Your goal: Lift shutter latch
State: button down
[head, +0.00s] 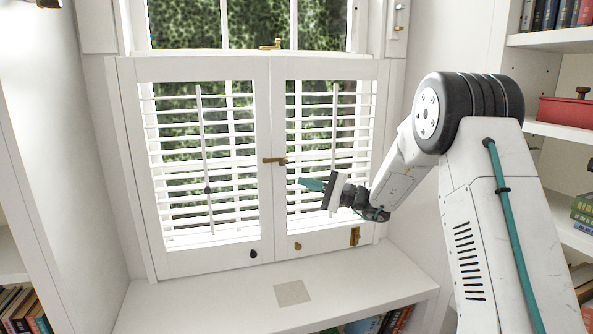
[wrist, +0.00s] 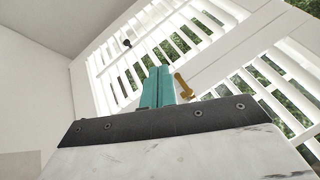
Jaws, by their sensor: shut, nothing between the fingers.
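The brass shutter latch (head: 275,160) lies about level across the meeting stiles of the two white shutters, the left shutter (head: 160,258) and the right shutter (head: 325,243). Both shutters look closed. My gripper (head: 303,182), with teal fingers, is shut and empty. In the head view it is just right of the latch and a little below it, in front of the right shutter's slats. In the wrist view the latch (wrist: 184,87) shows just right of my fingertips (wrist: 158,72). A gap shows between them in both views.
A dark knob (head: 253,254) and a brass knob (head: 297,246) sit low on the shutters. A brass hinge-like plate (head: 354,236) is at lower right. The white sill (head: 200,305) below holds only a flat beige square (head: 292,293). Bookshelves stand on both sides.

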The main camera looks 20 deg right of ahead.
jog(key=w+d+f+m+t+h, duration=0.3)
jog(key=w+d+f+m+t, duration=0.2)
jog(key=d, duration=0.4)
jog(key=shift+w+d+f+t, duration=0.3)
jog(key=shift+w+f+t, duration=0.55)
jog(key=shift+t, duration=0.25)
send_near(276, 161)
jog(key=w+r, duration=0.2)
jog(key=w, duration=0.1)
jog(key=shift+d+r, duration=0.1)
jog(key=shift+d, duration=0.15)
